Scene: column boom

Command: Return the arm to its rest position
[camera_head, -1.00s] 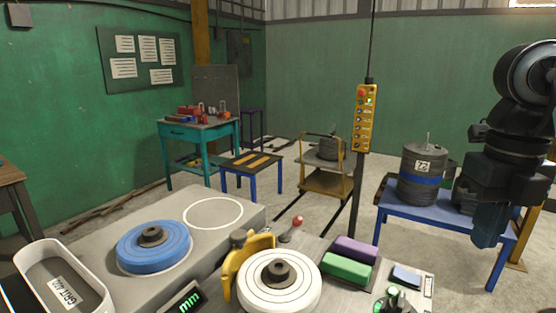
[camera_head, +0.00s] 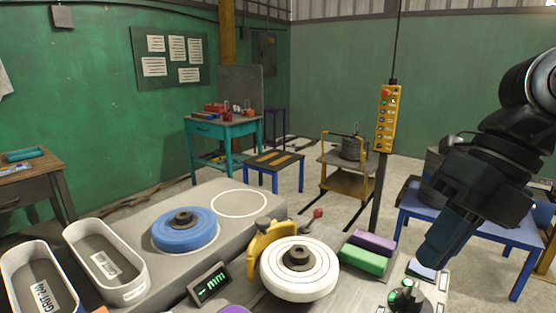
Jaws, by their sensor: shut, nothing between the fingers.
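My arm enters at the right edge of the head view and bends down and to the left. My gripper (camera_head: 440,247), a dark blue-grey end, points down above the right part of the bench. Its fingers look closed together and it holds nothing. It overlaps a small pale blue block in the picture; I cannot tell the gap between them. A green-lit control knob (camera_head: 407,294) lies below and left of it. My arm hides part of the blue table (camera_head: 468,233) behind it.
The grey bench (camera_head: 215,265) carries a blue disc (camera_head: 185,230), a white disc (camera_head: 300,268) with a yellow guard (camera_head: 268,243), green (camera_head: 363,261) and purple (camera_head: 374,242) blocks. White trays (camera_head: 105,262) stand at left. A yellow pendant (camera_head: 386,118) hangs mid-right.

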